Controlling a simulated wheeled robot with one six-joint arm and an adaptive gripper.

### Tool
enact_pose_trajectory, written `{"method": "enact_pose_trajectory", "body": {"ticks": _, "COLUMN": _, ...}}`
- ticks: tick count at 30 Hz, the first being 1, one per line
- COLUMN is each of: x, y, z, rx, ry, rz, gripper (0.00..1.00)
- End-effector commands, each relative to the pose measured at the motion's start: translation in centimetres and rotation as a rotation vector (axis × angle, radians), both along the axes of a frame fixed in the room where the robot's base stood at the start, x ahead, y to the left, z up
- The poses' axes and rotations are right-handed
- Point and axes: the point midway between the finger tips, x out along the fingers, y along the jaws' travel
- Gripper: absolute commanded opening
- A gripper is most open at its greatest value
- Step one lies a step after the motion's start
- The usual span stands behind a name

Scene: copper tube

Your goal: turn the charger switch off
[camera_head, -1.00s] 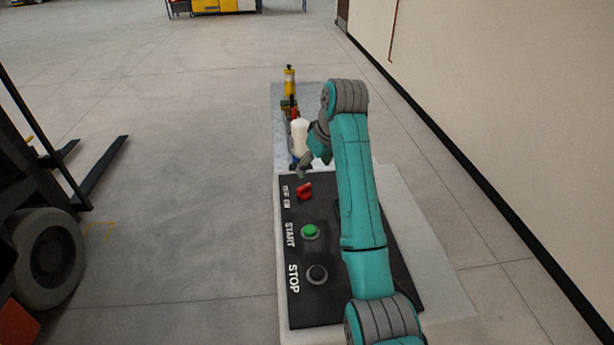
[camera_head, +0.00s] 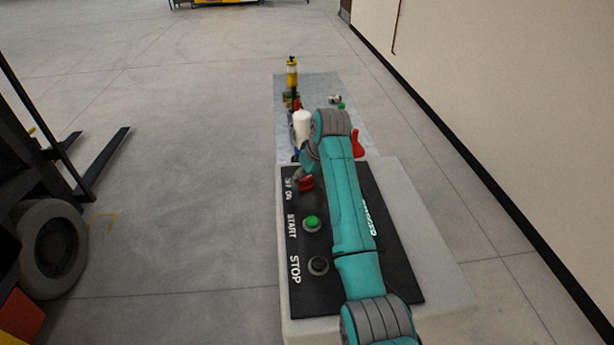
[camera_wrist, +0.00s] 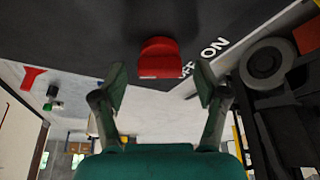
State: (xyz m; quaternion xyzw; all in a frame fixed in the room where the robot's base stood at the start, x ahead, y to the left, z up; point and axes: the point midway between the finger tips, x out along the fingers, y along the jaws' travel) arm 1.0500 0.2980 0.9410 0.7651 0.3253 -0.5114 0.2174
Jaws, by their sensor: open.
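The red charger switch (camera_head: 306,184) sits on the black panel (camera_head: 400,270) beside the white OFF and ON lettering. In the wrist view the switch (camera_wrist: 160,58) is just beyond and between the fingertips, beside the lettering. My gripper (camera_wrist: 160,90) is open, with one finger to each side of the switch and nothing between them. In the head view my gripper (camera_head: 300,176) is close to the switch, and my arm hides part of the panel. Whether a finger touches the switch cannot be told.
A green START button (camera_head: 312,223) and a black STOP button (camera_head: 318,265) lie nearer on the panel. Behind it, a grey table (camera_head: 350,125) bears a yellow torch (camera_head: 292,72), a white bottle (camera_head: 302,126) and a red item (camera_head: 357,143). A forklift (camera_head: 50,235) stands left.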

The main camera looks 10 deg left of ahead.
Motion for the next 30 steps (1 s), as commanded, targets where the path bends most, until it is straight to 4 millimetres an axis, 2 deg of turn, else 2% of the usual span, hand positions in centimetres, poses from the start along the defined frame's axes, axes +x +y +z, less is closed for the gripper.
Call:
{"method": "enact_pose_trajectory", "body": {"ticks": 3, "x": 0.00, "y": 0.00, "z": 0.01, "rx": 0.000, "ry": 0.000, "rz": 0.000, "gripper": 0.70}}
{"method": "enact_pose_trajectory", "body": {"ticks": 10, "x": -0.01, "y": -0.01, "z": 0.02, "rx": 0.000, "ry": 0.000, "rz": 0.000, "gripper": 0.13}}
{"method": "enact_pose_trajectory", "body": {"ticks": 20, "x": 0.01, "y": -0.06, "z": 0.00, "rx": -0.001, "ry": 0.001, "rz": 0.035, "gripper": 0.13}}
{"method": "enact_pose_trajectory", "body": {"ticks": 30, "x": 0.16, "y": -0.18, "z": 0.07, "rx": 0.001, "ry": 0.001, "rz": 0.250, "gripper": 0.13}}
